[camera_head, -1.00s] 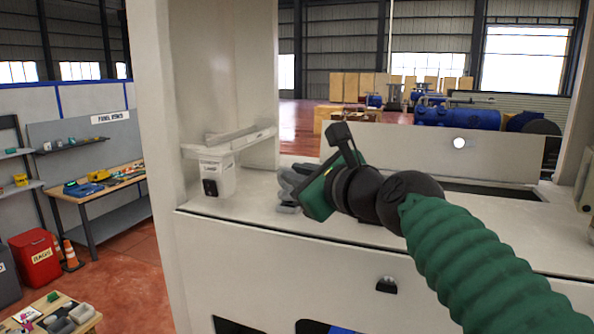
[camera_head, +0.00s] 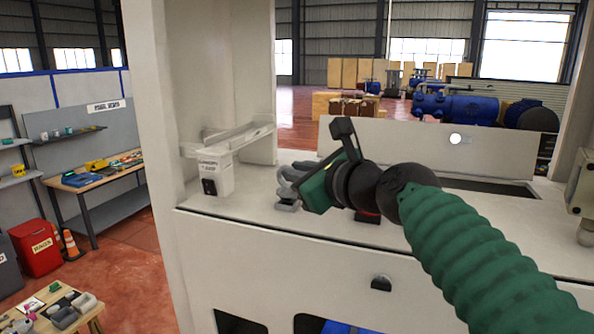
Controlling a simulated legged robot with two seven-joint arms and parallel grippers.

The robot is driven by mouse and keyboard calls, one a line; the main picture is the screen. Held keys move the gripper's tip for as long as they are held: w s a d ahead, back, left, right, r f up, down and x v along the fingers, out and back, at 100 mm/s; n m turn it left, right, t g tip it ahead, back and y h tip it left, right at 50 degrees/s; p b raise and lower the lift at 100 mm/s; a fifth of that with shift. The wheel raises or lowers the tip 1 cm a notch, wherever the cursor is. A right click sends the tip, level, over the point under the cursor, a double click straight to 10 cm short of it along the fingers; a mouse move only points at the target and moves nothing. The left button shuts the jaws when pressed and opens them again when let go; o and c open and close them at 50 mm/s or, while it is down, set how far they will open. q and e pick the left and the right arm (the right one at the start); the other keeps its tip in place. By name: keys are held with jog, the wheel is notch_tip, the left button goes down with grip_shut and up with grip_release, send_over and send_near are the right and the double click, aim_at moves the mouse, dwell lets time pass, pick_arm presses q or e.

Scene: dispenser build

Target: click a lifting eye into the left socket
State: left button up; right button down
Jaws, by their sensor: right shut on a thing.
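My right gripper (camera_head: 288,190) reaches in from the right on a green ribbed arm and hangs just above the white counter (camera_head: 240,203) of the machine. Its grey fingers are shut on a small grey thing, most likely the lifting eye. The green and black wrist and the fingers hide most of it, so its shape and tilt are unclear. A small black and red part (camera_head: 367,216) sits on the counter, partly hidden behind the wrist. I cannot make out the left socket. My left gripper is not in view.
A white dispenser box (camera_head: 215,176) with a sloping chute stands at the counter's left, beside a tall white post (camera_head: 148,130). A slotted, raised white panel (camera_head: 490,150) stands behind my arm. A low table (camera_head: 60,312) with loose parts is at bottom left.

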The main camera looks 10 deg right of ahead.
jog(key=shift+r, duration=0.45)
jog(key=shift+s+a, duration=0.1)
jog(key=shift+s, duration=0.25)
dwell(0.5)
jog(key=shift+f+b, duration=0.75)
jog(key=shift+f, duration=0.2)
dwell(1.2)
jog(key=shift+a+f, duration=0.1)
jog(key=shift+f, duration=0.4)
jog(key=c, duration=1.6)
grip_release()
jog(key=shift+o, duration=1.1)
jog(key=shift+w+r, duration=0.15)
jog(key=shift+o, duration=0.4)
